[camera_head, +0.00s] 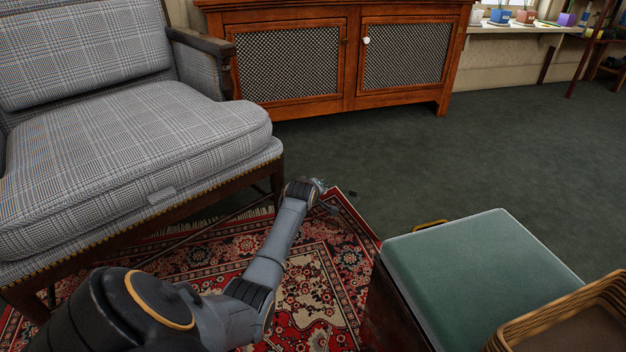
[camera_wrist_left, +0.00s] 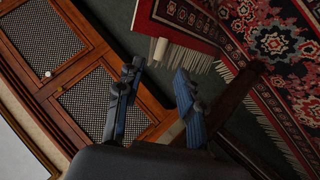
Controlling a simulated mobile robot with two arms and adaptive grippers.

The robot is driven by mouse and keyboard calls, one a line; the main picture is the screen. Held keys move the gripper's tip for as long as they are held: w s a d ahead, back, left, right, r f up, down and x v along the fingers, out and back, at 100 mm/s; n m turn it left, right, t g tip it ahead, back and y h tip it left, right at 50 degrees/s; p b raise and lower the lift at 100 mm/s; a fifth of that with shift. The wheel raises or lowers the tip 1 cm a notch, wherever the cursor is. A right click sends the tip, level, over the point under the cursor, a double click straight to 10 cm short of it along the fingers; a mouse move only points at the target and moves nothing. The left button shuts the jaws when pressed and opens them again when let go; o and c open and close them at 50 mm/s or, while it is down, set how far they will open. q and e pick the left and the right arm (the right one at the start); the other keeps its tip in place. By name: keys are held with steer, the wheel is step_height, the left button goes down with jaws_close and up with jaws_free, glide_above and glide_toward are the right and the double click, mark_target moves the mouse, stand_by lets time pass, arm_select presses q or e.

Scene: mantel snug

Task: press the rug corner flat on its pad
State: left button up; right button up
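The red patterned rug (camera_head: 330,270) lies on the green carpet, partly under the armchair. In the left wrist view its fringed red end (camera_wrist_left: 185,25) lies beyond my fingers, and more of the rug (camera_wrist_left: 270,40) fills the upper right. A small pale block-like piece (camera_wrist_left: 158,50) shows by the fringe; I cannot tell whether it is the pad or a turned-up corner. My left gripper (camera_head: 322,194) is at the rug's far corner, with its fingers hiding part of it. In the wrist view the fingers (camera_wrist_left: 152,105) are apart, with nothing between them. My right gripper is not in view.
A plaid armchair (camera_head: 120,130) stands at the left, close to my arm. A green-topped box seat (camera_head: 480,270) stands at the right, with a wicker basket (camera_head: 570,320) in front. A wooden cabinet (camera_head: 345,60) is behind. Open carpet (camera_head: 480,160) lies beyond the rug.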

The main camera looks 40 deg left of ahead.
arm_select(q)
steer(key=shift+v, duration=2.6)
steer(key=shift+c, duration=0.4)
